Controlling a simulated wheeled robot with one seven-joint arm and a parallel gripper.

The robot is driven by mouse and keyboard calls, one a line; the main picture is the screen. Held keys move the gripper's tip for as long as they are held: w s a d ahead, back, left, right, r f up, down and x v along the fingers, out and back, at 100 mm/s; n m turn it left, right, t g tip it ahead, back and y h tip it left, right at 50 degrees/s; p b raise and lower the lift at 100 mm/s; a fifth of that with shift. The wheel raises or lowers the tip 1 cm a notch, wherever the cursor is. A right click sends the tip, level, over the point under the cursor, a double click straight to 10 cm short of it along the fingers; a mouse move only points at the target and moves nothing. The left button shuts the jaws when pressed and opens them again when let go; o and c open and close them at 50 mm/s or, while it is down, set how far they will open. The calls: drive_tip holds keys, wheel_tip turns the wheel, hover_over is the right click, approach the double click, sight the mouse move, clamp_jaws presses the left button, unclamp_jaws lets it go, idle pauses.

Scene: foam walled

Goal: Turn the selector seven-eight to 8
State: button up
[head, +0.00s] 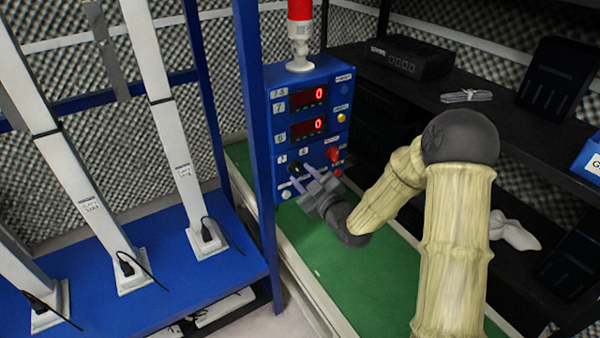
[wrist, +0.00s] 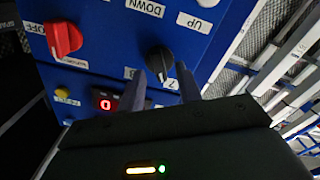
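The black selector knob (wrist: 160,61) sits on the front of the blue control box (wrist: 100,45), with small white labels beside it that look like 7 and 8. In the head view the knob (head: 295,168) is low on the left of the box (head: 279,180). My gripper (wrist: 161,70) is open. Its two fingertips are at the knob's near edge, one on each side; I cannot tell whether they touch it. In the head view my gripper (head: 297,183) points at the box front. I cannot read clearly which number the knob points to.
A red switch (wrist: 63,40) sits beside the knob, with DOWN and UP labels near it. Two red displays (head: 308,97) show 0. A blue rack post (head: 256,120) stands close left of the box. Black shelves (head: 455,95) are at the right; the green surface (head: 345,270) below is mostly clear.

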drive_tip(key=shift+x, duration=1.1)
drive_tip(key=shift+c, duration=0.4)
clamp_jaws()
drive_tip(key=shift+m, duration=0.3)
drive_tip(key=m, duration=0.5)
drive_tip(key=shift+d, duration=0.1)
drive_tip(key=m, duration=0.6)
drive_tip(key=shift+w+p, duration=0.1)
drive_tip(key=shift+p, duration=0.3)
drive_tip(key=shift+m, duration=0.3)
